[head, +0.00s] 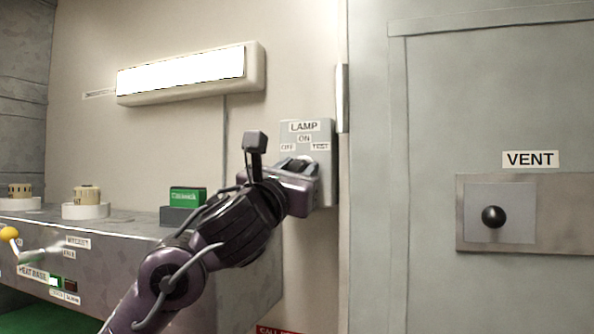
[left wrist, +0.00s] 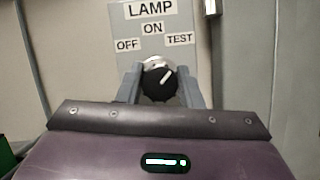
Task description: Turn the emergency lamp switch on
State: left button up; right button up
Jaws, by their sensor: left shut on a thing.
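The grey lamp switch box (head: 321,188) is on the wall, labelled LAMP with OFF, ON and TEST; it also shows in the left wrist view (left wrist: 127,40). Its round black knob (left wrist: 155,88) has a white pointer mark leaning up and to the right, between ON and TEST. My left gripper (head: 299,165) is at the box, its fingers shut on the knob from both sides; they also show in the left wrist view (left wrist: 159,84). In the head view the gripper mostly hides the knob. My right gripper is not in view.
A long wall lamp (head: 185,75) above left glows bright white. A grey bench (head: 130,240) at left carries a green-topped box (head: 187,197) and round cream parts (head: 87,195). At right is a grey door panel with a black VENT knob (head: 493,216).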

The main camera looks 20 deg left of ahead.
pick_arm(q)
jog(key=shift+f+n+y+b, duration=0.15)
jog(key=shift+n+y+b, duration=0.65)
jog(key=shift+n+b, duration=0.4)
jog(key=n+y+b, duration=0.2)
jog(key=n, duration=0.1)
jog(key=shift+n, duration=0.4)
jog(key=n+y+b, duration=0.1)
jog(key=n+y, duration=0.1)
jog(key=n, duration=0.2)
jog(key=shift+b, duration=0.35)
jog(key=shift+n+g+y, duration=0.4)
jog(key=shift+n+y, duration=0.1)
jog(key=shift+n, duration=0.8)
jog(key=shift+b, duration=0.3)
jog(key=o, duration=1)
jog(key=shift+c, duration=0.2)
jog(key=shift+s, duration=0.1)
